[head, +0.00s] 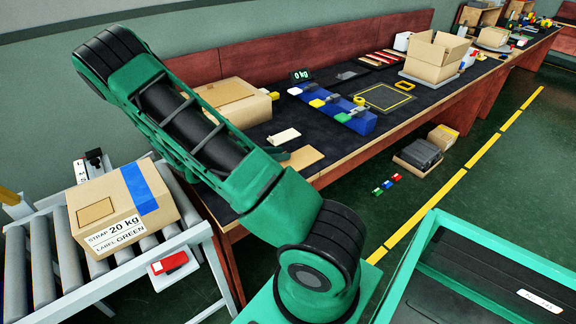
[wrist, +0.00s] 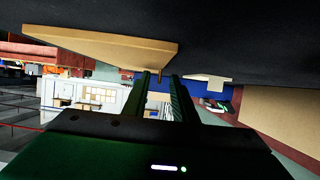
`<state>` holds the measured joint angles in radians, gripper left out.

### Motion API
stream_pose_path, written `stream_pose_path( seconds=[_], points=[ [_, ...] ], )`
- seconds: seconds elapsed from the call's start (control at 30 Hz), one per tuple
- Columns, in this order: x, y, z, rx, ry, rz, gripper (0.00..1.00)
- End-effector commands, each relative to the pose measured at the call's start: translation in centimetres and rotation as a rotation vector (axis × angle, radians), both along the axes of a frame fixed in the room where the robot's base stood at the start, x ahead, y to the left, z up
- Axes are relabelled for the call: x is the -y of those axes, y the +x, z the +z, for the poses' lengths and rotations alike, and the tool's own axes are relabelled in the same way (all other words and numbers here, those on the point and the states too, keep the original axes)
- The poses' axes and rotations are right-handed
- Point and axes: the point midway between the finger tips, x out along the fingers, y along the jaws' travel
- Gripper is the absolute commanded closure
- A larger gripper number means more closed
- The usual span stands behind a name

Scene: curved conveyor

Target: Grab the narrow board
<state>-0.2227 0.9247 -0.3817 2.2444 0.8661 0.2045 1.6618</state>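A flat tan board (head: 302,158) lies on the dark bench top near its front edge, partly hidden by my arm. In the wrist view, which looks upside down, a tan board (wrist: 105,43) lies against the dark surface, close to the fingertips; it seems to be the same board. A smaller cream piece (head: 284,137) lies behind it on the bench and also seems to show in the wrist view (wrist: 207,79). My gripper (wrist: 161,82) shows two dark fingers with a narrow gap and nothing clearly held. In the head view my arm hides it.
A cardboard box (head: 233,102) stands on the bench beside my arm. A blue strip (head: 345,120) with coloured blocks lies farther right. A labelled carton (head: 122,210) sits on the roller conveyor (head: 68,245) at left.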

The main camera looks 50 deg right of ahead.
Motion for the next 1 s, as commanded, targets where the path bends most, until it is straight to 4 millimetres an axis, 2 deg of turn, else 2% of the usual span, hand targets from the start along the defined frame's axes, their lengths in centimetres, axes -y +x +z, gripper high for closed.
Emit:
stream_pose_path(
  seconds=[0.07, 0.1, 0.17, 0.67, 1.0],
  points=[
    [0.0, 0.0, 0.0, 0.000, 0.000, 0.000, 0.77],
    [0.0, 0.0, 0.0, 0.000, 0.000, 0.000, 0.87],
    [0.0, 0.0, 0.0, 0.000, 0.000, 0.000, 1.00],
    [0.0, 0.0, 0.3, 0.000, 0.000, 0.000, 1.00],
    [0.2, -0.1, 3.1, 0.004, 0.000, -0.005, 1.00]
  ],
)
